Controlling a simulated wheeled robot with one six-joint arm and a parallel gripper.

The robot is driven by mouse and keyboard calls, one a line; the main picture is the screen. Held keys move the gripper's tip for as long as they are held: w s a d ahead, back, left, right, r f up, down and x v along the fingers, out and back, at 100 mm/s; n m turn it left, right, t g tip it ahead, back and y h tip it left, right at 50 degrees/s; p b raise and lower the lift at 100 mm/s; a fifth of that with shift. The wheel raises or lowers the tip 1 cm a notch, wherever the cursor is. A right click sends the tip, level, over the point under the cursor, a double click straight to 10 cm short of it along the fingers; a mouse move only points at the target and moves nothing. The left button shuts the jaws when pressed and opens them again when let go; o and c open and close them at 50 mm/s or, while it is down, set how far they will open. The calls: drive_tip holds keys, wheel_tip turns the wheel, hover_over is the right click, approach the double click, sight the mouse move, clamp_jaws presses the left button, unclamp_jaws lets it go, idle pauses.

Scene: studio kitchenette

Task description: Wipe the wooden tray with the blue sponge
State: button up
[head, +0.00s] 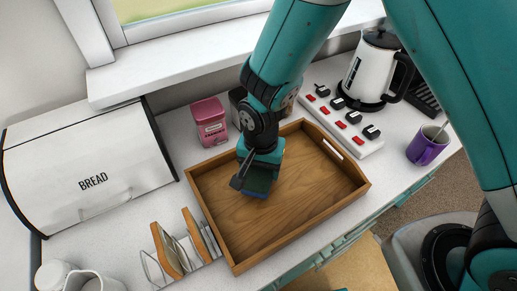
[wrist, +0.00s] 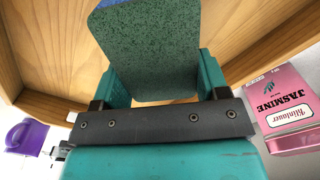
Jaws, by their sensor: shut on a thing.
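The wooden tray (head: 290,208) lies on the white counter, with raised sides and a handle slot at its right end. My gripper (head: 258,182) points down over the tray's left back part. It is shut on the blue sponge (head: 257,187), which shows a dark green face in the wrist view (wrist: 150,50) and a small blue edge at the top left. The sponge is low over the tray floor; I cannot tell whether it touches. The tray's floor and sides also show in the wrist view (wrist: 240,25). The gripper hides part of the tray's back left.
A pink jasmine tin (head: 209,122) stands close behind the tray, with a dark container beside it. A bread bin (head: 90,170) and a rack (head: 180,250) are on the left. A power strip (head: 340,120), kettle (head: 372,72) and purple mug (head: 428,146) are on the right.

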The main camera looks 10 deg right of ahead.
drive_tip(key=shift+r+p, duration=2)
drive_tip(key=shift+r, duration=0.8)
